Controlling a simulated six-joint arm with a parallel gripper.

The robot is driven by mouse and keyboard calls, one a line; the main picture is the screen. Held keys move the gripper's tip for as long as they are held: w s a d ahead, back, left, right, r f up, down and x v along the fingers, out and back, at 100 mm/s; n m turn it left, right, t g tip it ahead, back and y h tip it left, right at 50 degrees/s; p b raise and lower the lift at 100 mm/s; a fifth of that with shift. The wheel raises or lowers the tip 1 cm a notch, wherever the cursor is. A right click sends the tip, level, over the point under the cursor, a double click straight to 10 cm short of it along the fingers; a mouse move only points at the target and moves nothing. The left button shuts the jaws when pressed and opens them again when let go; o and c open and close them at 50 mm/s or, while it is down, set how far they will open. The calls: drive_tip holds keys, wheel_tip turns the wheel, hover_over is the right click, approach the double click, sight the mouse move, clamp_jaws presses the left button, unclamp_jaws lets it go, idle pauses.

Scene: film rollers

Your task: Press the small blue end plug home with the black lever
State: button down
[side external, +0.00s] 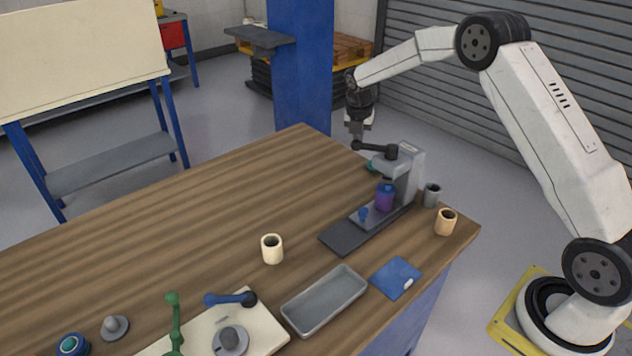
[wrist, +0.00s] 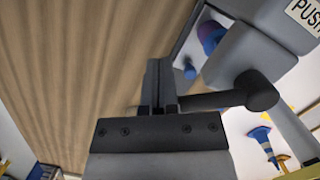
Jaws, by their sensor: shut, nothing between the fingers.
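The grey press (side external: 408,170) stands at the table's right end. Its black lever (side external: 374,149) points left from the pivot, roughly level; it also shows in the wrist view (wrist: 215,100). A purple roller (side external: 384,203) stands under the press head, with a blue piece (side external: 387,187) at its top. A smaller blue piece (side external: 363,214) sits on the base in front of it. I cannot tell for sure which is the small end plug. My gripper (side external: 358,133) is shut and empty, pointing down at the lever's free end. Touching or just apart, I cannot tell.
A grey cup (side external: 431,195) and a tan cup (side external: 446,221) stand right of the press. A cream cup (side external: 272,249), a grey tray (side external: 324,300) and a blue pad (side external: 395,278) lie nearer. A cream board (side external: 268,333) holds green and blue levers. The table's far left is clear.

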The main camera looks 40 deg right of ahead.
drive_tip(key=shift+w+d, duration=0.2)
drive_tip(key=shift+d, duration=0.25)
drive_tip(key=d+v, duration=0.1)
drive_tip(key=v, duration=0.6)
drive_tip(key=shift+w, duration=0.35)
idle(0.5)
idle(0.3)
drive_tip(key=s+a+f+m, duration=0.1)
drive_tip(key=s+a+m, duration=0.4)
drive_tip(key=s+m, duration=0.3)
drive_tip(key=s+a+f+m+t+y, duration=0.1)
drive_tip(key=s+a+f+m, duration=0.1)
drive_tip(key=s+a+m, duration=0.4)
drive_tip(key=s+a+f+m+y, duration=0.1)
drive_tip(key=s+a+m, duration=0.4)
drive_tip(key=s+m, duration=0.5)
drive_tip(key=s, duration=0.5)
drive_tip(key=shift+a+f, duration=0.3)
drive_tip(key=shift+f, duration=0.1)
